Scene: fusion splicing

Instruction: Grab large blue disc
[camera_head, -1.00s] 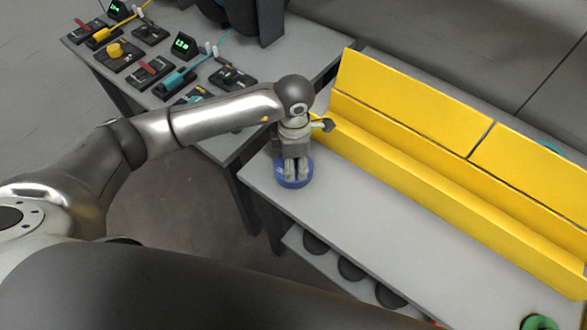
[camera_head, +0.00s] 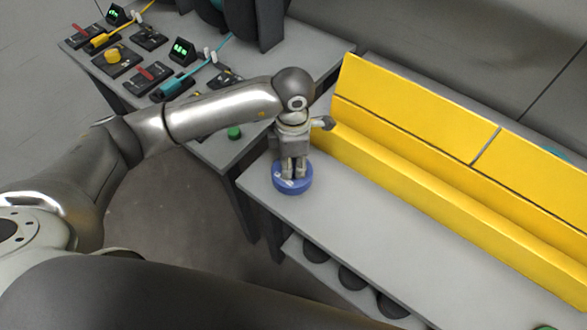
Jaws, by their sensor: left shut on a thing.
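The large blue disc (camera_head: 291,184) is at the left corner of the grey bench (camera_head: 370,225), in front of the yellow panel. My left gripper (camera_head: 290,177) points down from above, and its fingers are shut on the disc. The fingers cover part of the disc's top. Whether the disc touches the bench top or is slightly above it, I cannot tell. My right gripper does not show.
A long yellow angled panel (camera_head: 420,165) runs along the back of the bench. A second table (camera_head: 215,150) at upper left carries switches, small displays and a green button (camera_head: 234,133). Dark round items (camera_head: 352,277) sit on a lower shelf. The bench's front middle is clear.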

